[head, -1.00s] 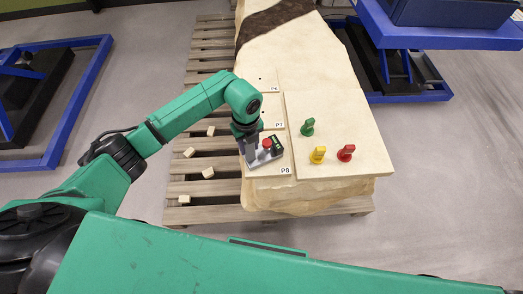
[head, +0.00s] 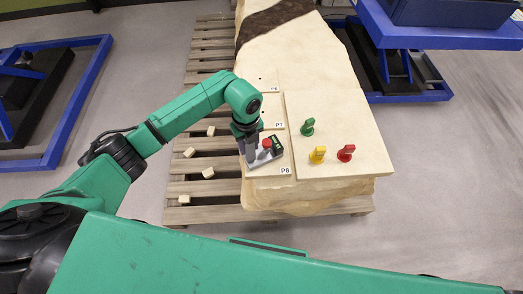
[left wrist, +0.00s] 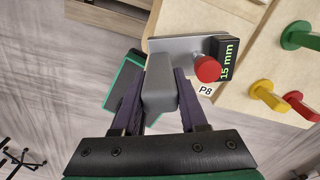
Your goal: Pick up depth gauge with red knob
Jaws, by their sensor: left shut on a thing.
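The depth gauge with red knob (head: 267,152) is on the light wooden panel by the label P8 (head: 285,169) in the head view. In the left wrist view the gauge (left wrist: 190,46) shows a grey plate, a red knob (left wrist: 207,69) and a dark display reading 15 mm (left wrist: 228,60). My left gripper (left wrist: 158,88) is shut on the gauge's grey grip block, with one finger on each side. Whether the plate touches the panel or is just above it, I cannot tell. My right gripper is not in view.
Green (head: 307,127), yellow (head: 317,154) and red (head: 345,153) knobbed pieces stand on the board (head: 335,110) to the right. Small pale blocks (head: 208,172) lie on the slatted pallet (head: 200,190) to the left. Blue lift tables stand on both sides.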

